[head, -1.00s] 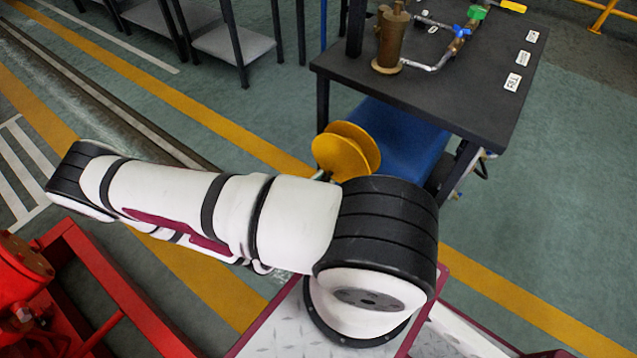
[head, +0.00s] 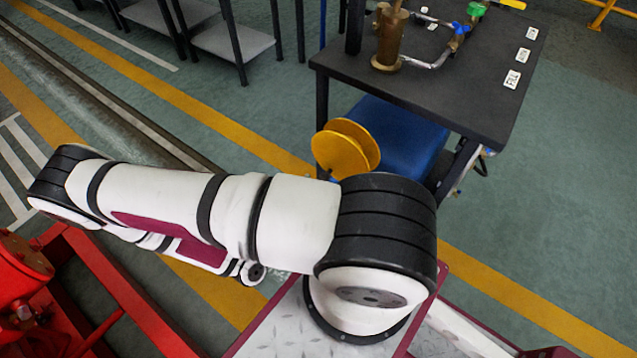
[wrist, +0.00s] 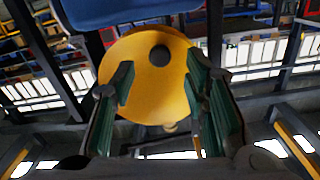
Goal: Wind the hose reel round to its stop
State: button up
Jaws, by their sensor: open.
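The hose reel (head: 340,152) is a pair of yellow discs beside the black table, in front of a blue panel. In the wrist view the yellow reel face (wrist: 155,85) fills the middle, with a dark round knob or hub (wrist: 160,55) in its upper part. My gripper (wrist: 160,85) is open, with one finger on each side of the reel face in that view. I cannot tell whether the fingers touch it. In the head view my gripper is hidden behind my arm.
A black table (head: 440,80) carries a brass vessel (head: 388,40) and pipework with a blue valve (head: 459,28) and a green valve (head: 475,10). A red frame (head: 90,290) stands at the lower left. The floor right of the table is clear.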

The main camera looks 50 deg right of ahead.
jog(key=a, duration=0.8)
jog(key=shift+s+a, duration=0.15)
